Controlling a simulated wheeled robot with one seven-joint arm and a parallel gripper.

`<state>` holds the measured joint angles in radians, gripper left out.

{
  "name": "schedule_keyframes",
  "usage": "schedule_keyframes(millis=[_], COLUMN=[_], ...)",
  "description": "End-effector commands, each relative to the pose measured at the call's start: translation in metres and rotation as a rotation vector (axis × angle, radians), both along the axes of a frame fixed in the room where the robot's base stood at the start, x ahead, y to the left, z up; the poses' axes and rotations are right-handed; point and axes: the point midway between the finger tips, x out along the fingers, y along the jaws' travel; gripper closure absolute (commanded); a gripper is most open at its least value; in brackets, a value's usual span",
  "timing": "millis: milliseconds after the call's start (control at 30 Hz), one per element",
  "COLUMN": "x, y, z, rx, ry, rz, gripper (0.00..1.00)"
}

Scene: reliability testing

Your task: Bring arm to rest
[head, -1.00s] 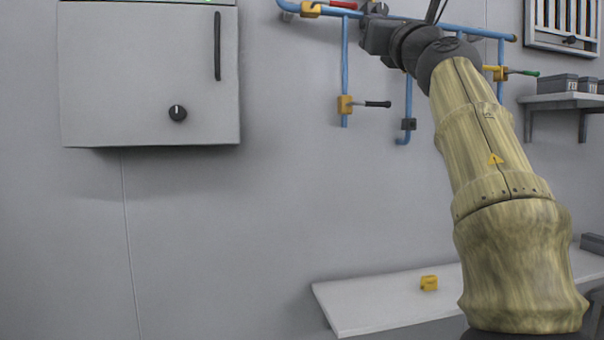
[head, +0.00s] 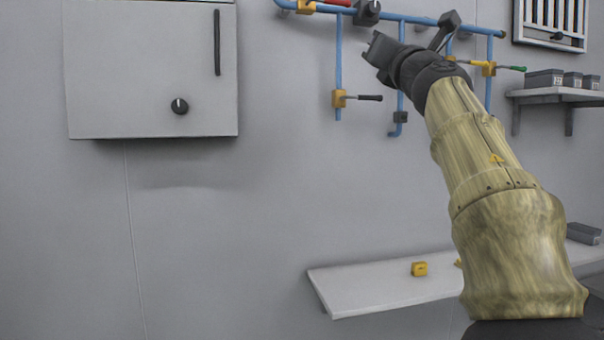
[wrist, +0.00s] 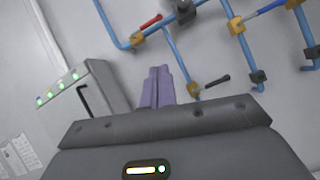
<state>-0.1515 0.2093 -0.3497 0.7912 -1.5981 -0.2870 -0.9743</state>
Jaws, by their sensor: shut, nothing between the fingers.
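My gripper (wrist: 157,88) shows in the wrist view as two purple fingers pressed together, shut and empty. In the head view my arm rises from the lower right, and its dark wrist end is in front of the blue pipes (head: 339,60). The fingers are hard to make out in that view. In the wrist view the fingers point toward the wall, left of a yellow valve with a black handle (wrist: 194,90). I cannot tell how far they are from it.
A grey cabinet (head: 150,70) with a knob hangs at left. A shelf with boxes (head: 560,96) is at right.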

Motion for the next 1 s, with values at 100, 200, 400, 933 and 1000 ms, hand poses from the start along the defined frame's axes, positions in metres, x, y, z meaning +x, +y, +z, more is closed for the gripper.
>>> schedule_keyframes(millis=[100,200,400,933,1000], x=[0.015,0.03,0.061,0.03,0.012], y=[-0.009,-0.018,-0.047,-0.06,-0.056], z=[-0.023,-0.05,-0.14,-0.452,-0.49], rx=[0.122,0.258,0.662,1.784,1.912], ry=[0.062,0.127,0.309,0.724,0.755], rz=[0.034,0.066,0.107,-0.137,-0.212], gripper=[1.0,1.0,1.0,1.0,1.0])
